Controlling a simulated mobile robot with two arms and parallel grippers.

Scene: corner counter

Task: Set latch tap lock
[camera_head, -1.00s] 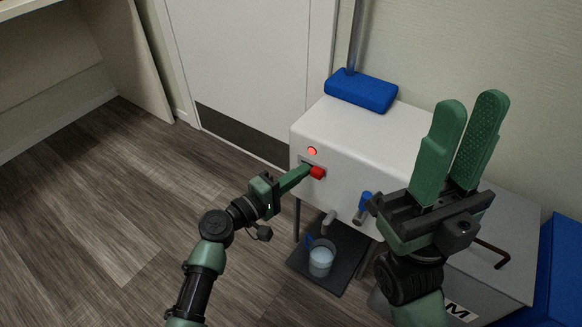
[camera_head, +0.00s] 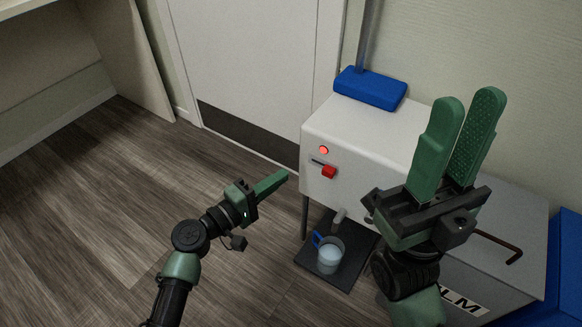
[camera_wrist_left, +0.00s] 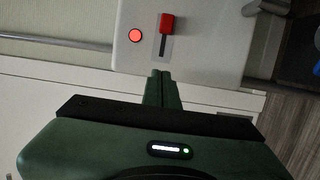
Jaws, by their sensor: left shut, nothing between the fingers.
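A white box dispenser (camera_head: 365,135) has a red sliding latch knob (camera_head: 329,171) on its front, with a round red light (camera_head: 323,150) above it. The knob sits at the right end of its short slot; in the left wrist view the knob (camera_wrist_left: 167,23) is at the slot's upper end. A grey spout (camera_head: 339,216) is lower on the front. My left gripper (camera_head: 284,176) is shut and empty, apart from the knob, left of the box. My right gripper (camera_head: 467,106) is open and empty, pointing up.
A cup with a blue handle (camera_head: 328,259) stands on a dark mat (camera_head: 345,272) below the spout. A blue block (camera_head: 369,88) lies on the box. A grey case (camera_head: 505,245) and blue object (camera_head: 564,270) are at right. The floor at left is clear.

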